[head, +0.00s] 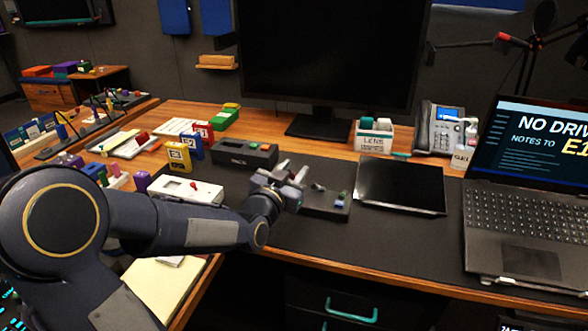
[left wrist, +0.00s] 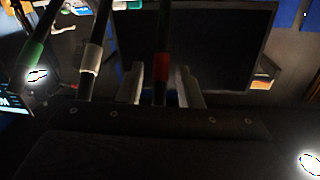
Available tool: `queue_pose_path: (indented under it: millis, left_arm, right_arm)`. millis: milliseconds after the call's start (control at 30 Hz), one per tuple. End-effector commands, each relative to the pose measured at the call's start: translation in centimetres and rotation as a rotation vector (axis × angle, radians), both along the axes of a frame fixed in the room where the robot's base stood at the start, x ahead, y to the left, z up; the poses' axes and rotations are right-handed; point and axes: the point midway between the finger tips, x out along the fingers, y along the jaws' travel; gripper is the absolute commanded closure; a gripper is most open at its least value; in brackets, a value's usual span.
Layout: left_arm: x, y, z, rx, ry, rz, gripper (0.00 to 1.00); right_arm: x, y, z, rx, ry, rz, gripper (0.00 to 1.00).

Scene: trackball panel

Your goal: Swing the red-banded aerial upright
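The red-banded aerial (left wrist: 162,66) is a dark rod with a red band, seen in the left wrist view. It runs between the two pale fingers of my left gripper (left wrist: 161,86), with a visible gap on each side, so the gripper is open around it. A white-banded rod (left wrist: 92,58) and a green-banded rod (left wrist: 36,52) lie to its left in that view. In the head view my left gripper (head: 291,174) is over the left part of a low black panel (head: 323,211). I cannot make out the red band there. My right gripper is not in view.
A dark box (head: 243,155) stands behind and left of the gripper. A flat black slab (head: 400,187) lies right of the panel, with the laptop (head: 525,215) beyond. The monitor (head: 330,55) stands behind. The dark mat in front of the panel is clear.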

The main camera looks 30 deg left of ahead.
Motion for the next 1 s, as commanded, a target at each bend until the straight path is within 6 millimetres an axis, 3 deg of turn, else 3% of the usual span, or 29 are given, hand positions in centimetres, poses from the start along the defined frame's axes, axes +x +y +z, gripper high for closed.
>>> queue_pose_path:
  millis: [367, 633, 1000]
  left_arm:
    - [0.88, 0.05, 0.0, -0.001, 0.0, -0.001, 0.68]
    - [0.86, 0.05, -0.01, -0.001, 0.0, 0.0, 1.0]
    - [0.92, 0.06, 0.16, -0.003, 0.006, 0.0, 1.0]
  right_arm:
    - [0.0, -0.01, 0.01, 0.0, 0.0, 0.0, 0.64]
    - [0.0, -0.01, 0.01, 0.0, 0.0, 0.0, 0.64]
    - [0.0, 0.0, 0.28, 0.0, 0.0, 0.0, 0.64]
